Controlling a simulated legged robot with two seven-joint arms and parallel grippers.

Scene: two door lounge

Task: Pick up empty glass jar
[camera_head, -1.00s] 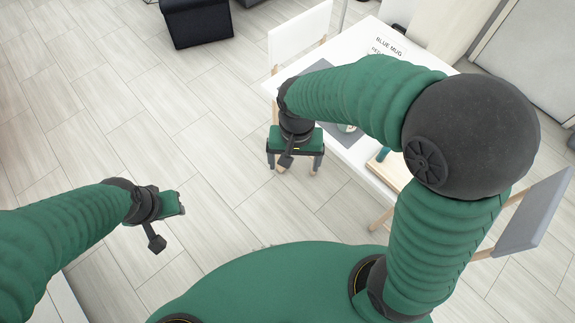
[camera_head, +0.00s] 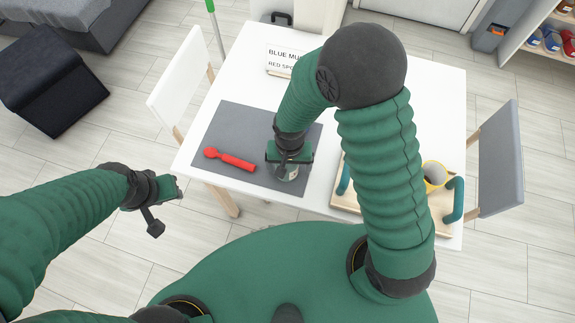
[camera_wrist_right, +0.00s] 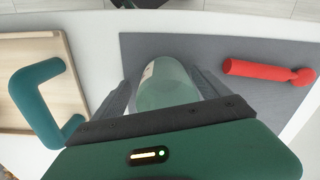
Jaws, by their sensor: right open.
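The glass jar (camera_head: 287,171) stands on the grey mat (camera_head: 232,127), near the mat's right front corner, partly hidden under my right gripper (camera_head: 290,158). My left gripper (camera_head: 165,203) is over the floor, left of the table, away from the jar. Its jaws are too unclear to judge.
A red spoon (camera_head: 230,159) lies on the mat, left of the jar. A wooden tray (camera_head: 344,201) with teal handles holds a yellow-and-grey mug (camera_head: 434,176) to the right. A sign (camera_head: 284,62) stands at the back of the white table (camera_head: 237,80). Chairs flank the table.

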